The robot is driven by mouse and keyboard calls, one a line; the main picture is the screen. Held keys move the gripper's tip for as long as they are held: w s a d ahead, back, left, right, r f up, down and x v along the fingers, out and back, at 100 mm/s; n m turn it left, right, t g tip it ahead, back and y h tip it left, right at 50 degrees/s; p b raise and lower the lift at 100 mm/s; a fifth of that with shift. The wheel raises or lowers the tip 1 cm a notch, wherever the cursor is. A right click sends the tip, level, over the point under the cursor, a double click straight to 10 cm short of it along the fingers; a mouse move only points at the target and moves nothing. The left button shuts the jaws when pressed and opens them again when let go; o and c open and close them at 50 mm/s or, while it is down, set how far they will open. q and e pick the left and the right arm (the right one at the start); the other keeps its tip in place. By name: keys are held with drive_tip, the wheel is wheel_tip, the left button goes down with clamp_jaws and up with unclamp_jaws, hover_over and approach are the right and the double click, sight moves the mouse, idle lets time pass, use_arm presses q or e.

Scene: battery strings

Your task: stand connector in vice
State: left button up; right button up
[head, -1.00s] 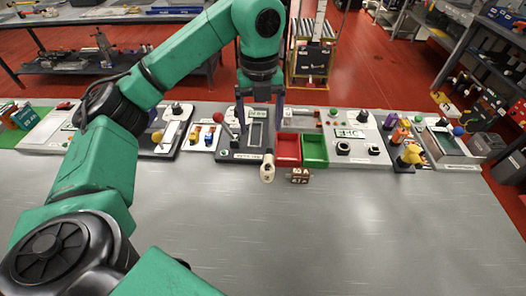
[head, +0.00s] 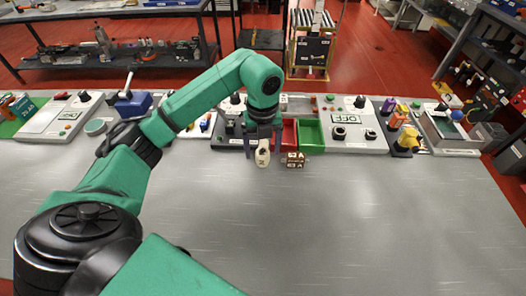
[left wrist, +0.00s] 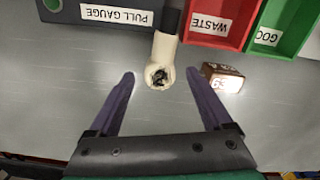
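A cream-white rounded piece, likely the connector (head: 262,157), lies at the front edge of the pull gauge. In the left wrist view the connector (left wrist: 163,52) shows a round dark end facing me. My left gripper (head: 263,149) is above it; in the left wrist view my left gripper (left wrist: 160,76) is open, its purple fingers apart on either side of the connector's end. A blue block with a lever, possibly the vice (head: 132,104), stands at the back left. My right gripper is not in view.
A brown block with white markings (head: 293,160) lies just right of the connector. The red waste bin (left wrist: 222,40) and the green bin (head: 311,147) stand behind it. The pull gauge (left wrist: 100,14) is at the back left. The table front (head: 350,230) is clear.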

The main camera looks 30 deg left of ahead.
use_arm(q)
clamp_jaws()
